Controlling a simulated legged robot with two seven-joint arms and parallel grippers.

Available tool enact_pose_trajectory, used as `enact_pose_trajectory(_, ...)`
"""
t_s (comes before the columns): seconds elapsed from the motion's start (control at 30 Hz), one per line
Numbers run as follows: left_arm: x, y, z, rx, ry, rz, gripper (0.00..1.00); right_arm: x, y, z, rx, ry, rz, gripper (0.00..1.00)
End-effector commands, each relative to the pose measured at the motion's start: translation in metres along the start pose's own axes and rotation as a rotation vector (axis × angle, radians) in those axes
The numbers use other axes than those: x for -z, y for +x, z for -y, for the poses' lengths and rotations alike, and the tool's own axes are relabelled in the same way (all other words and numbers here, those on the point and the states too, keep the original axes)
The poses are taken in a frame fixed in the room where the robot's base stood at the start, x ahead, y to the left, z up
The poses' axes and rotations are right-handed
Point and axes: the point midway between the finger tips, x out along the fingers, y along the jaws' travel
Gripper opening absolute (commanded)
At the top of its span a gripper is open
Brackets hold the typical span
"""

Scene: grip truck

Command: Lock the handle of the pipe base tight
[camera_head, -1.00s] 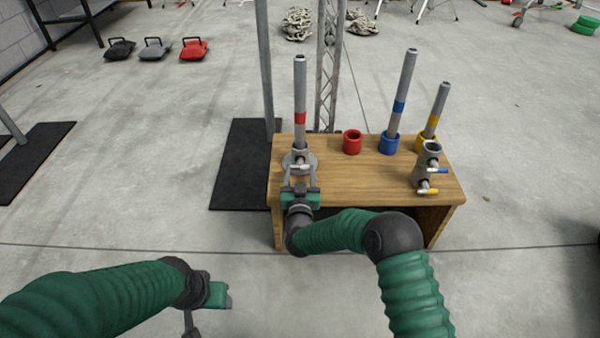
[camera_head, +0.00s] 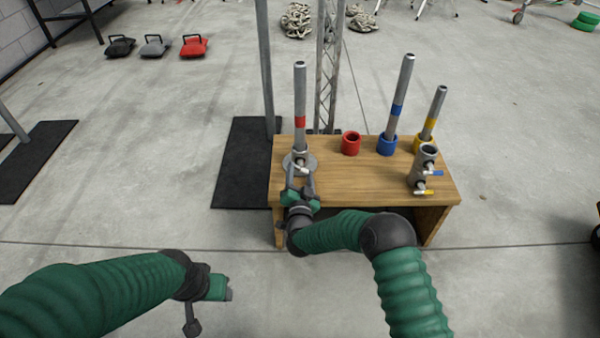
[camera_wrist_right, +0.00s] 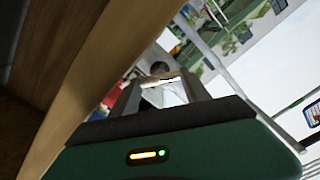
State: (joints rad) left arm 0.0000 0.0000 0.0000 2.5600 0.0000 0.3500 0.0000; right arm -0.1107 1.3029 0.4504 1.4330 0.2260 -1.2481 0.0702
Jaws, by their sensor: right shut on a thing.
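The pipe base (camera_head: 299,162) is a grey round flange at the left end of the wooden table, with a grey pipe (camera_head: 300,95) with a red band standing upright in it. The handle at its front is small and mostly hidden by my right gripper (camera_head: 300,180). That gripper is at the front of the base, tilted, and shut on the handle. In the right wrist view a pale, bright piece (camera_wrist_right: 165,93) shows between the fingers. My left gripper (camera_head: 217,288) hangs low in front, away from the table; its fingers are not clear.
The wooden table (camera_head: 375,185) also bears a red cup (camera_head: 351,143), a blue cup (camera_head: 387,145) with a blue-banded pipe, a yellow cup with a yellow-banded pipe (camera_head: 434,115), and a grey clamp (camera_head: 422,170) with blue and yellow handles. A metal post (camera_head: 266,70) stands behind.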

Motion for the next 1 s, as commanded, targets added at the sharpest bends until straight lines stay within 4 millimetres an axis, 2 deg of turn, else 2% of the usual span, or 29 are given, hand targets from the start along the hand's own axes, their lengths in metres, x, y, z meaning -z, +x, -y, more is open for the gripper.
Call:
enact_pose_trajectory(0.53, 0.0003, -0.0014, 0.0000, 0.000, 0.000, 0.000, 0.56, -0.0024, -0.0011, -0.0021, -0.003, 0.033, 0.004, 0.14)
enact_pose_trajectory(0.57, 0.0003, -0.0014, 0.0000, 0.000, 0.000, 0.000, 0.56, -0.0024, -0.0011, -0.0021, -0.004, 0.032, 0.004, 0.57)
enact_pose_trajectory(0.6, 0.0003, -0.0014, 0.0000, 0.000, 0.000, 0.000, 0.56, -0.0024, -0.0011, -0.0022, -0.004, 0.032, 0.004, 0.62)
enact_pose_trajectory(0.7, 0.0003, -0.0014, 0.0000, 0.000, 0.000, 0.000, 0.56, -0.0018, -0.0008, -0.0017, -0.003, 0.032, 0.003, 0.75)
enact_pose_trajectory(1.0, 0.0011, -0.0046, 0.0000, 0.000, 0.000, 0.000, 0.56, 0.0001, -0.0029, -0.0001, -0.002, 0.032, 0.002, 0.76)
